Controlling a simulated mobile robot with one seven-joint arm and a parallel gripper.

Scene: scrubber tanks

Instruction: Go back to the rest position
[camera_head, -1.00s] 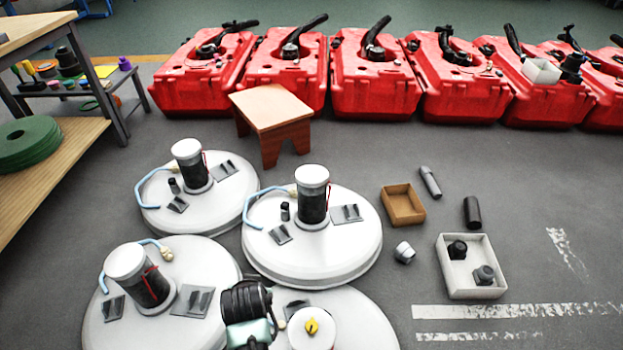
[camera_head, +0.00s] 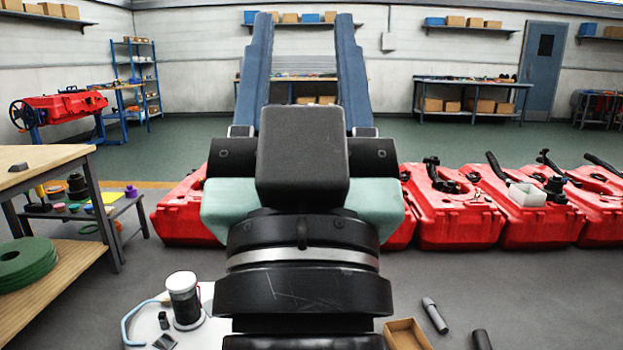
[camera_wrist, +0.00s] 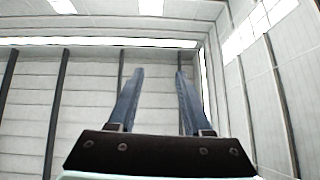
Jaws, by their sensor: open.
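My gripper (camera_head: 304,22) is raised high in front of the head camera, its two long blue fingers pointing up and spread apart. Nothing is between them. In the wrist view my gripper (camera_wrist: 158,78) is also open and empty, with only the wall and ceiling beyond it.
A brown box (camera_head: 405,335) lies on the floor to the right. A wooden workbench (camera_head: 50,235) stands at the left, with green discs (camera_head: 30,262) on it. Wall benches (camera_head: 470,85) stand far back.

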